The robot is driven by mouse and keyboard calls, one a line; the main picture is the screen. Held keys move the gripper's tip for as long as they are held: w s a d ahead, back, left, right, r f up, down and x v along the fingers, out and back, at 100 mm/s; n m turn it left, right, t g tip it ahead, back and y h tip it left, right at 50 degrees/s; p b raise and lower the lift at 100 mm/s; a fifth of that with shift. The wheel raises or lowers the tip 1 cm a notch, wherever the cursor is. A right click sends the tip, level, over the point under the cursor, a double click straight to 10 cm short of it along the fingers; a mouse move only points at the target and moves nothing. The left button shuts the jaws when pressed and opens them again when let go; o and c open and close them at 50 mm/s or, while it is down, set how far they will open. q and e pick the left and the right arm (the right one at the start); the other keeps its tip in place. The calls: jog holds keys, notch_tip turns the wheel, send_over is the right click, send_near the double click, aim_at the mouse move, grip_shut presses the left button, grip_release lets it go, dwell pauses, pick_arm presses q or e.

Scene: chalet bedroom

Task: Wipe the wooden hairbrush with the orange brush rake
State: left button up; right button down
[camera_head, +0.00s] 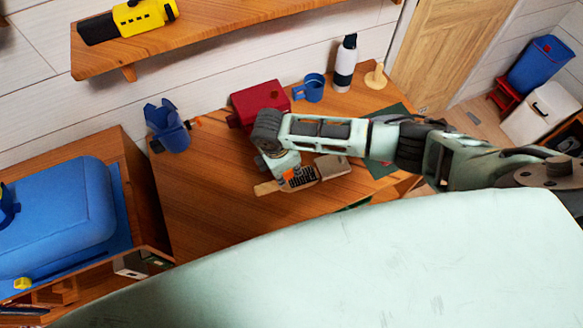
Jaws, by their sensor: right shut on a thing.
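The wooden hairbrush (265,188) lies on the wooden desk (205,205), its light handle pointing left and its dark bristles facing up. My right gripper (287,174) reaches in from the right and points down over the brush, shut on the orange brush rake (289,174). Only a small orange part of the rake shows, at the left end of the bristles. It looks very close to them; I cannot tell whether it touches. My left gripper is not in view.
A beige block (333,167) lies right of the bristles. Behind stand a red box (262,98), a blue mug (312,88), a black-and-white bottle (345,62) and a blue container (167,127). A dark green mat (382,168) lies under my arm. The desk's left front is clear.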

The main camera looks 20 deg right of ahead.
jog(key=shift+d+r, duration=0.15)
jog(key=shift+r, duration=2.9)
jog(key=shift+r, duration=1.5)
